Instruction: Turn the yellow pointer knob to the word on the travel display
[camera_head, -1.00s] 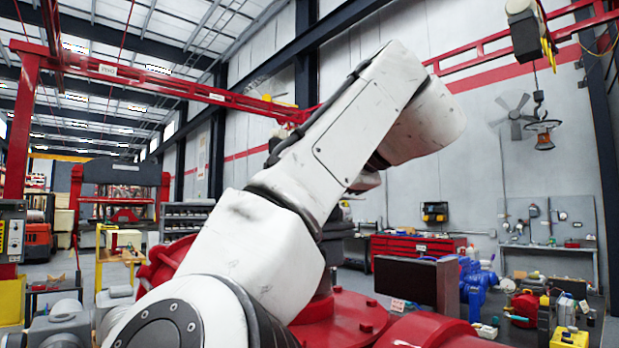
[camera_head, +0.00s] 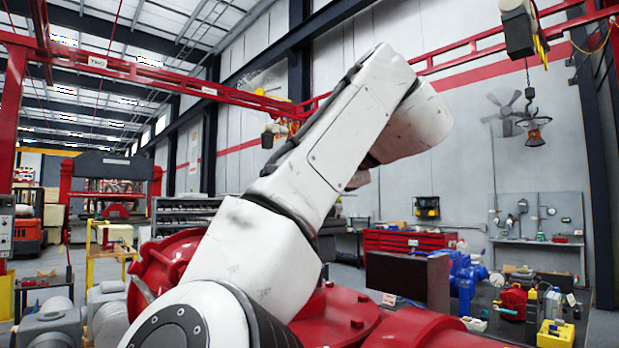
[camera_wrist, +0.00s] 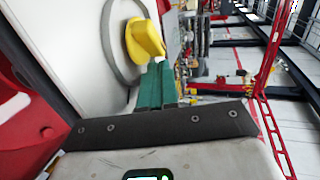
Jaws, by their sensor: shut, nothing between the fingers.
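The yellow pointer knob (camera_wrist: 145,40) stands out from a pale panel at the top middle of the wrist view. A grey ring runs around it. My gripper (camera_wrist: 160,68) shows there as two green fingers, shut together and empty. Their tips appear at the knob's lower right edge; I cannot tell whether they touch it. The travel display and its word are not readable in either view. In the head view my gripper and the knob are hidden behind my white arm.
Red machinery (camera_head: 330,318) lies around my arm. A dark box-like panel (camera_head: 398,278) stands behind it. Right of that are a blue part (camera_head: 462,275) and a yellow box (camera_head: 556,334) on a dark table. A red tool chest (camera_head: 405,241) stands farther back.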

